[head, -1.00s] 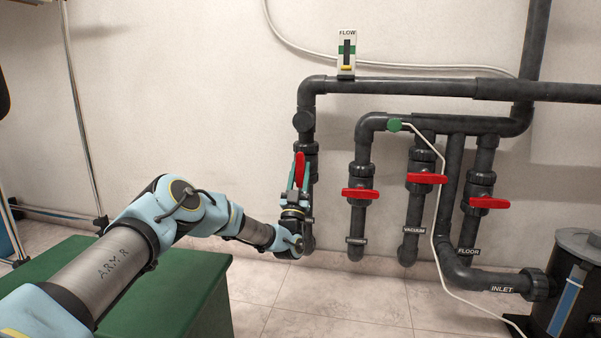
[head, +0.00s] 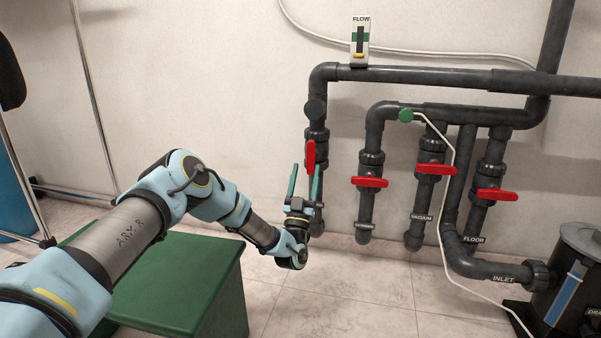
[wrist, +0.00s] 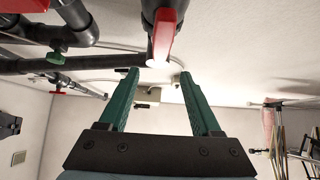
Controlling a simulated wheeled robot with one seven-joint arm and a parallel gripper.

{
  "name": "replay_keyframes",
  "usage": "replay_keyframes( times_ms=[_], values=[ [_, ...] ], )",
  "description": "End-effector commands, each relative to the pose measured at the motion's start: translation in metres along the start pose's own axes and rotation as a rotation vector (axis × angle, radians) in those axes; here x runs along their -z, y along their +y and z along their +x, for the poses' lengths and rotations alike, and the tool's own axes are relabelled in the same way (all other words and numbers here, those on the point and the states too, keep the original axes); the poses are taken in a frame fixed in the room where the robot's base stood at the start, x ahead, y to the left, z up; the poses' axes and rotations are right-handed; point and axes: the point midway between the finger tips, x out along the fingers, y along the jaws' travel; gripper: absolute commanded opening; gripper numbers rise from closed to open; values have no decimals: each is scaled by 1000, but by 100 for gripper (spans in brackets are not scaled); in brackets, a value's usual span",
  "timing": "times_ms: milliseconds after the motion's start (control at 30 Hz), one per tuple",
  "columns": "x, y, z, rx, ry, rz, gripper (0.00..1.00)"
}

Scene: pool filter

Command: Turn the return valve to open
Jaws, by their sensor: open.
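The leftmost valve (head: 316,130) sits on the vertical grey pipe below the elbow; its own label does not show, so I cannot confirm that it is the return valve. Its red handle (head: 310,157) stands upright, along the pipe. My gripper (head: 306,166) is open, fingers pointing up, at the lower end of this handle in the head view. In the wrist view, the red handle (wrist: 163,36) hangs above the gap between the open fingers (wrist: 158,75), and nothing is gripped. Whether a finger touches the handle cannot be told.
Three other valves to the right have red handles lying across their pipes, including the vacuum valve (head: 435,170) and floor valve (head: 496,195). A flow gauge (head: 360,42) stands on the top pipe. A green box (head: 180,285) is below my arm. A pale hose (head: 449,185) hangs in front.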

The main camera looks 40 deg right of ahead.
Motion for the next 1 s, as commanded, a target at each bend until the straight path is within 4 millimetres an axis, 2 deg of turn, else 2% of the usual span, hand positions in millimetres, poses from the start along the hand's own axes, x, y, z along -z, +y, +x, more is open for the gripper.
replay_keyframes(
  times_ms=[33, 200, 400, 1000],
  values=[
    [12, 1, -4, -1, -3, -2, 65],
    [34, 1, -28, -1, -3, -1, 65],
    [45, 0, -46, 1, -3, -1, 65],
    [48, 1, -48, 0, 1, 0, 65]
  ],
)
